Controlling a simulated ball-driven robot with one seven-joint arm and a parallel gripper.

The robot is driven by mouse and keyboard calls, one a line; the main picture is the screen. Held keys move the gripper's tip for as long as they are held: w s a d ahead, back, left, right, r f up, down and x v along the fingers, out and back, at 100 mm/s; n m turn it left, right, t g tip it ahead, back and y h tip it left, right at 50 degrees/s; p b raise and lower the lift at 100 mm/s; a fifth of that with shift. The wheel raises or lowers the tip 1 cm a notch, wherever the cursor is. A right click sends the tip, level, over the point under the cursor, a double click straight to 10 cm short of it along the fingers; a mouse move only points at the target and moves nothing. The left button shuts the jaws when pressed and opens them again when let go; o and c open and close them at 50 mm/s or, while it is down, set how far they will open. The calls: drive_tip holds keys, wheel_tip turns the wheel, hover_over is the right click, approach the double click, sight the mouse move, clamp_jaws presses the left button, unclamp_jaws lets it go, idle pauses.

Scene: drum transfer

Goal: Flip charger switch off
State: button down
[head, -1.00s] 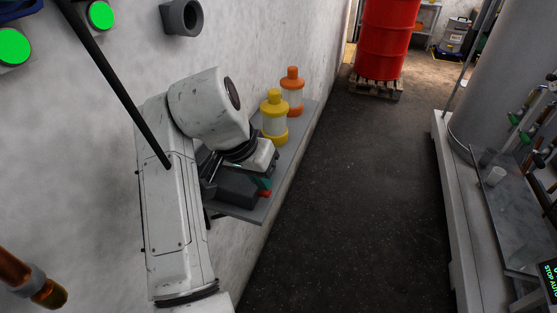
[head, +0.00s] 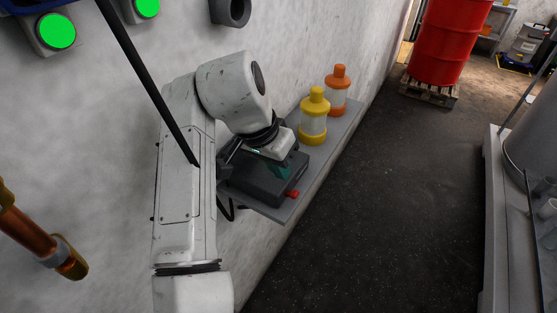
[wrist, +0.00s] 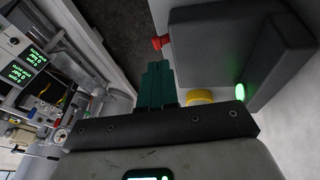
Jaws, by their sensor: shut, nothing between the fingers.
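The charger is a dark grey box (head: 250,186) on the wall shelf in the head view. A small red knob (head: 293,194), which looks like its switch, sticks out at its front right corner. In the wrist view the box (wrist: 212,45) fills the upper right, with the red knob (wrist: 160,43) at its left edge and a lit green light (wrist: 240,92) by its lower edge. My gripper (head: 281,173) is over the box, a little behind the knob. Its teal fingers (wrist: 157,72) are shut and empty, below the knob in the wrist view. Whether they touch the box is unclear.
A yellow-capped jar (head: 313,118) and an orange-capped jar (head: 338,92) stand behind the charger on the grey shelf (head: 272,211). The wall is close on the left. A red drum (head: 450,40) stands on a pallet farther back.

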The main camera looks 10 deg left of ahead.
sight(293, 192)
drive_tip(key=x, duration=0.6)
drive_tip(key=shift+f+p, duration=0.25)
drive_tip(key=shift+p, duration=0.15)
